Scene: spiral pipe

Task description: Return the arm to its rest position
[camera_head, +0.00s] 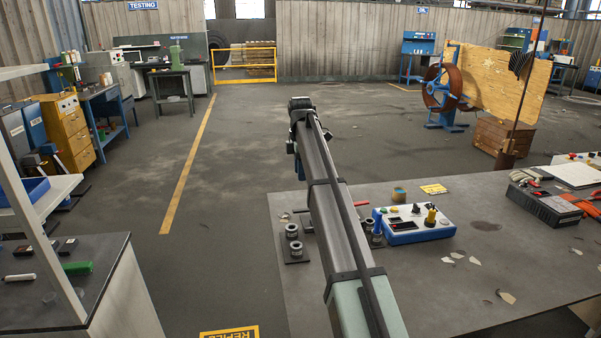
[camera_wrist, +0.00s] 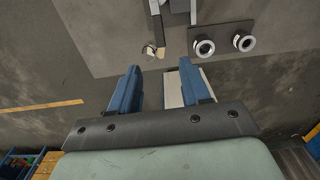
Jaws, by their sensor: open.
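My arm reaches from the bottom middle of the head view up over the left part of the table (camera_head: 470,270). Its far end is raised above the floor beyond the table's left edge. My gripper (camera_wrist: 157,72) shows in the wrist view with its two blue fingers apart. I see nothing held between them; a pale strip shows beside the right finger. Below, metal ring-shaped fittings (camera_wrist: 204,47) sit on a dark plate; in the head view two fittings (camera_head: 292,231) stand left of my arm. My fingers are hard to make out in the head view.
A blue-and-white control box (camera_head: 412,236) with knobs stands on the table right of my arm. A yellow card (camera_head: 434,188) and pale flakes lie nearby. A dark case (camera_head: 544,205) is farther right. A bench (camera_head: 95,260) stands at left, with open floor between it and the table.

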